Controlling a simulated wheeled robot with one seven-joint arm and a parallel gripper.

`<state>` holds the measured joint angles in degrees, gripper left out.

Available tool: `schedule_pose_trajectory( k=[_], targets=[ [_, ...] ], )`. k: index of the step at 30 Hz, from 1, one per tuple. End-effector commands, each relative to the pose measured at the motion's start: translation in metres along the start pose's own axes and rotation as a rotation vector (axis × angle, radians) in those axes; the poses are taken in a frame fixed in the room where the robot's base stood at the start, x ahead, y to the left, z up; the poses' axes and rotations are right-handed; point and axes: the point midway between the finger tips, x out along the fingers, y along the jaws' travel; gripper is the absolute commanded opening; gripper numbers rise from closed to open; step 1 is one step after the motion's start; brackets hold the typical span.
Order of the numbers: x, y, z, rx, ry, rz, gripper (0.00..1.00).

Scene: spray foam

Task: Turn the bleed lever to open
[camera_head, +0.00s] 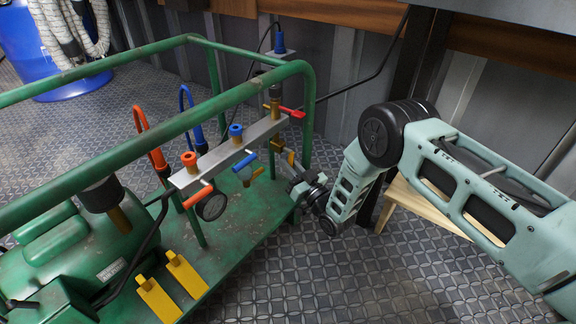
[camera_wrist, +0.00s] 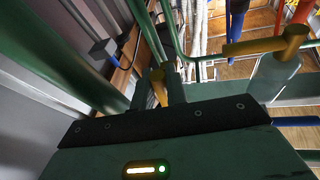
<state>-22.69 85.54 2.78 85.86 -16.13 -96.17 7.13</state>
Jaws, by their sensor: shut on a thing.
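A green-framed machine carries a grey manifold bar (camera_head: 228,153) with several valves. A small yellow lever, which looks like the bleed lever (camera_head: 291,158), is low at the bar's right end. My gripper (camera_head: 294,183) reaches in from the right, just below the bar's right end. In the wrist view, the gripper's fingers (camera_wrist: 161,84) are shut on the yellow lever (camera_wrist: 158,92), which shows as a narrow strip between them. The fingers hide part of it. How far the lever is turned cannot be told.
A red lever (camera_head: 292,112) sits above on the bar, with a blue lever (camera_head: 245,161) and an orange lever (camera_head: 198,196) to the left. Green tube rails (camera_head: 306,90) stand close by the arm. A wooden stool (camera_head: 430,205) is behind the arm. The floor in front is clear.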

Motion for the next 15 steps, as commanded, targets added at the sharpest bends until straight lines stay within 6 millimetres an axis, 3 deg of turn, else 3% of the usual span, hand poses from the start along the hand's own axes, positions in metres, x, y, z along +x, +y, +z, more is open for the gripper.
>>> schedule_pose_trajectory(
  k=[15],
  targets=[
    [0.0, 0.0068, 0.001, -0.135, 0.025, -0.039, 0.0]
  ],
)
